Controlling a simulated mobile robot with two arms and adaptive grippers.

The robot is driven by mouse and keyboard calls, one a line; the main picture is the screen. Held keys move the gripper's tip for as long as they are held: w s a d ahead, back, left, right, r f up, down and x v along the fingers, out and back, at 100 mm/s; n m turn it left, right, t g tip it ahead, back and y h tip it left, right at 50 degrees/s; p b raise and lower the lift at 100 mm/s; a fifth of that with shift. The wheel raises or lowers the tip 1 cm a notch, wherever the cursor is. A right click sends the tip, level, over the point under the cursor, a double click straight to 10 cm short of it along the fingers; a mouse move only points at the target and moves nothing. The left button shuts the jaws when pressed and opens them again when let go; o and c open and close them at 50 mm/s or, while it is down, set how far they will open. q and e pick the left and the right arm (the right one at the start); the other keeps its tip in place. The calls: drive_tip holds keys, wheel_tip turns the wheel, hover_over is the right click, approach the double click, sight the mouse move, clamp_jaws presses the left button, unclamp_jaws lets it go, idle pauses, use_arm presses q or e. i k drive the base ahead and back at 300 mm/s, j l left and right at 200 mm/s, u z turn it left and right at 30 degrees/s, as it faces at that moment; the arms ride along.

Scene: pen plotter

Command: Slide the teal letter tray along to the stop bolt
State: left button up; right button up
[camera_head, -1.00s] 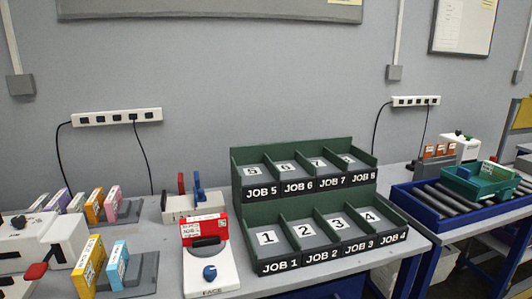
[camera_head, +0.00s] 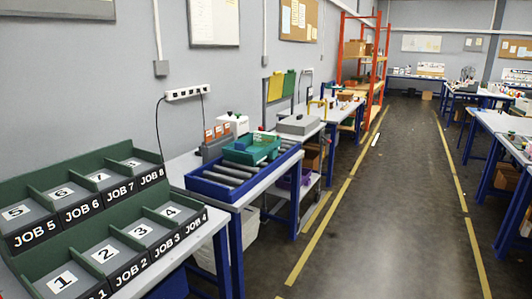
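The teal letter tray (camera_head: 252,149) sits on the grey rollers of a blue-framed roller track (camera_head: 208,187), on a bench right of the job rack. Small green and tan items show in or on the tray. I cannot make out the stop bolt at this distance. Neither of my grippers is in view.
A green job rack (camera_head: 75,175) with numbered bays fills the left foreground on a bench. A grey floor aisle (camera_head: 385,220) with yellow lines lies open to the right. An orange shelf (camera_head: 371,75) stands farther back, and more blue-legged benches (camera_head: 513,140) line the right side.

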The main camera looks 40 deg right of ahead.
sight(270, 152)
drive_tip(key=z, duration=1.05)
drive_tip(key=i+l+z, duration=0.2)
drive_tip(key=i, duration=0.2)
drive_tip(key=i+z, duration=0.2)
drive_tip(key=i, duration=0.25)
drive_tip(key=i+l, duration=0.15)
drive_tip(key=i, duration=0.5)
drive_tip(key=i+l, duration=0.15)
drive_tip(key=i, duration=0.5)
drive_tip(key=i+l, duration=0.15)
drive_tip(key=i, duration=0.45)
